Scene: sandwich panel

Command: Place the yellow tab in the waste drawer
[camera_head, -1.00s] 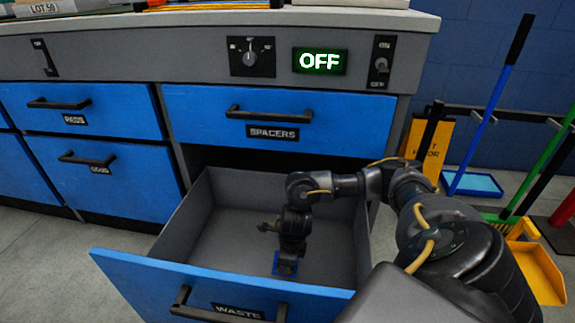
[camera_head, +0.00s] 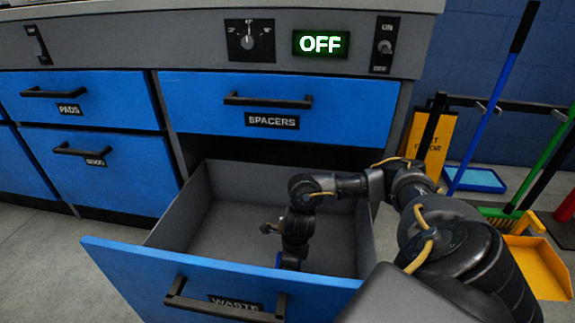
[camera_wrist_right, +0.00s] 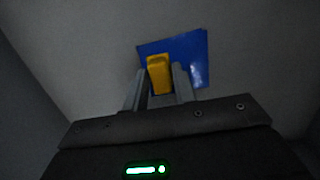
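The yellow tab (camera_wrist_right: 159,74) shows in the right wrist view between the two fingers of my right gripper (camera_wrist_right: 161,84). The fingers lie against its sides. A flat blue piece (camera_wrist_right: 190,52) shows just behind the tab; I cannot tell if the two are joined. In the head view the waste drawer (camera_head: 215,205) is pulled open, and my right gripper (camera_head: 291,262) points down inside it, near the front panel. The tab is hidden there, and only a sliver of blue shows. My left gripper is not in view.
The closed spacers drawer (camera_head: 275,97) is above the open one, with closed pads and other drawers at left. A panel with an OFF display (camera_head: 320,43) runs above. Brooms, a yellow sign (camera_head: 437,140) and a yellow dustpan (camera_head: 537,265) stand at right.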

